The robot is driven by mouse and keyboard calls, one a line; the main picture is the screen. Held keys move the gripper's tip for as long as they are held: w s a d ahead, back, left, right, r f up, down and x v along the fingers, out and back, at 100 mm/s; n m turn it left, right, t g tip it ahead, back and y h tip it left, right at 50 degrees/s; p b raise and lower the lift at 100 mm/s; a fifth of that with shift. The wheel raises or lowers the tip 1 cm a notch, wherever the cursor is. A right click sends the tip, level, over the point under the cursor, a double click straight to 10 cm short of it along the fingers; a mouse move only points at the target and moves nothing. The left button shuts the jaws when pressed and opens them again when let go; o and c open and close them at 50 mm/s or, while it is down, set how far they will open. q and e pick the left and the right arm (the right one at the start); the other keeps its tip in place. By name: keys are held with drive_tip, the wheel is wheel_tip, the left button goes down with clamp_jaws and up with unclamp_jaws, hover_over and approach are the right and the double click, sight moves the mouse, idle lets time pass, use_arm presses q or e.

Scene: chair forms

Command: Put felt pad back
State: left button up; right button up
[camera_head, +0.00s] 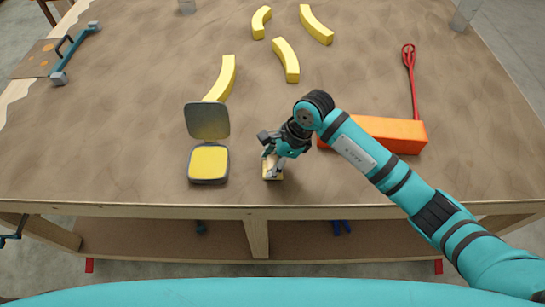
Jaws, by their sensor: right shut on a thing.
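A small grey chair form (208,122) stands near the table's front edge, left of centre. Its backrest is bare grey, and a yellow pad (209,162) lies on its seat. My right gripper (272,161) points down just right of the chair form and is shut on a small pale yellow piece, the felt pad (273,177). The fingers hide part of the felt pad, and I cannot tell whether it touches the table. My left gripper is not in view.
An orange block (400,135) lies partly behind my right arm, with a red tool (410,75) beyond it. Several curved yellow pieces (286,60) lie farther back. A teal-handled tool (76,52) is at the far left. The table's front left is clear.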

drive_tip(key=shift+f, duration=0.1)
drive_tip(key=o, duration=1.1)
drive_tip(key=shift+r, duration=0.2)
drive_tip(key=shift+w+d+r, duration=0.1)
drive_tip(key=shift+d+r, duration=0.05)
drive_tip(key=shift+r, duration=0.1)
drive_tip(key=b+v, duration=0.3)
drive_tip(key=v, duration=0.8)
drive_tip(key=shift+r, duration=0.15)
